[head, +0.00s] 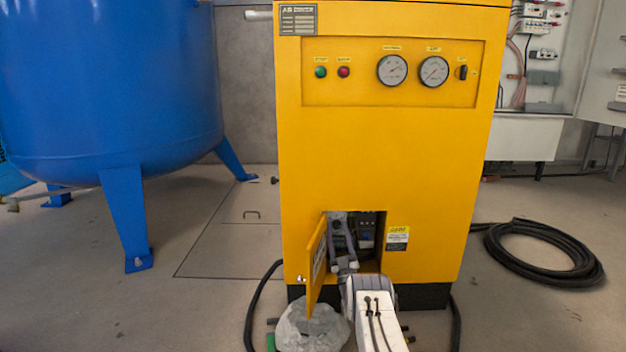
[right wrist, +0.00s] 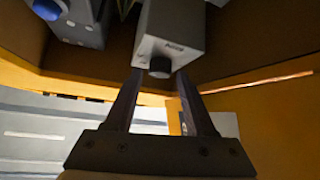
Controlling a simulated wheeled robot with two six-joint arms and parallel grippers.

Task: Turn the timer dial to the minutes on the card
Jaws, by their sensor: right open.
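The timer dial seems to be the small black knob (right wrist: 160,67) on the end of a grey box (right wrist: 172,35), which shows in the right wrist view. My right gripper (right wrist: 160,76) is open, with one fingertip on each side of the knob in the picture; I cannot tell if they touch it. In the head view my right gripper (head: 343,228) reaches into the low opening of the yellow cabinet (head: 380,150), and the knob cannot be made out. A yellow and white card (head: 397,238) is right of the opening; its text is too small to read. My left gripper is out of view.
The yellow door (head: 316,268) stands open on the left of the opening, close to my right arm. A grey rock (head: 312,328) lies below it. A second device with a blue knob (right wrist: 47,8) is beside the grey box. A coiled black hose (head: 545,254) lies on the right.

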